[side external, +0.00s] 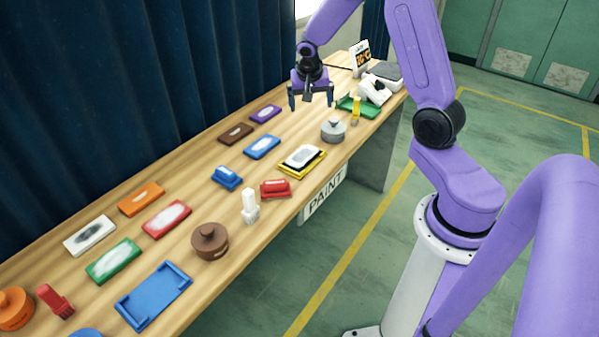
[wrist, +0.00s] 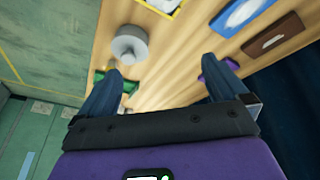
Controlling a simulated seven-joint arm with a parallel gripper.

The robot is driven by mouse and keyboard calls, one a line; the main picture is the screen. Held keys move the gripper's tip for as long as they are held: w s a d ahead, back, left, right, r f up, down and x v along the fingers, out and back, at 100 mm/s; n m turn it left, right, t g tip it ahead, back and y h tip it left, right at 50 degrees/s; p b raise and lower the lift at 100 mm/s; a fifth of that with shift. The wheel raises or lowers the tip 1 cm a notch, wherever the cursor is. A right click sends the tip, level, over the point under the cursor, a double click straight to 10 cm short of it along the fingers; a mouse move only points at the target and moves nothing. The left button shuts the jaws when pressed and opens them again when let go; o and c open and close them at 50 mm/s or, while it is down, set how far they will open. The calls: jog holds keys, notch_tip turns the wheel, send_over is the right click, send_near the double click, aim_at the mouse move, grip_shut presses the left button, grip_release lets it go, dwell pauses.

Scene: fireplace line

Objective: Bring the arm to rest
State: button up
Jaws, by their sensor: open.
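My gripper (side external: 311,98) is at the end of my purple arm, above the far part of the wooden table (side external: 205,180). Its dark fingers are spread apart with nothing between them. In the wrist view the two fingers of my gripper (wrist: 162,85) are also apart, with bare wood between them. A grey round lidded pot (side external: 333,129) stands on the table to the right of and nearer than the gripper; it also shows in the wrist view (wrist: 129,44). The gripper touches nothing that I can see.
Coloured blocks lie along the table, among them a purple one (side external: 265,113), a blue one (side external: 262,146) and a brown one (side external: 235,132). A green tray (side external: 362,108) and a scale-like grey box (side external: 386,72) stand at the far end. A dark curtain (side external: 130,90) hangs behind.

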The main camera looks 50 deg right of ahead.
jog(key=s+a+r+n+y, duration=0.1)
jog(key=s+a+r+n, duration=0.3)
jog(key=a, duration=0.5)
jog(key=s+a+r+n+y, duration=0.1)
jog(key=s+a+r+n, duration=0.1)
jog(key=s+a+n, duration=0.55)
jog(key=s+a+r+n+y, duration=0.1)
jog(key=s+a+n, duration=0.3)
jog(key=s, duration=0.5)
jog(key=s+a+r+n+g+y, duration=0.1)
jog(key=s+a+n, duration=0.3)
jog(key=s+n, duration=0.3)
jog(key=s, duration=0.3)
jog(key=shift+g, duration=0.3)
jog(key=shift+w, duration=0.1)
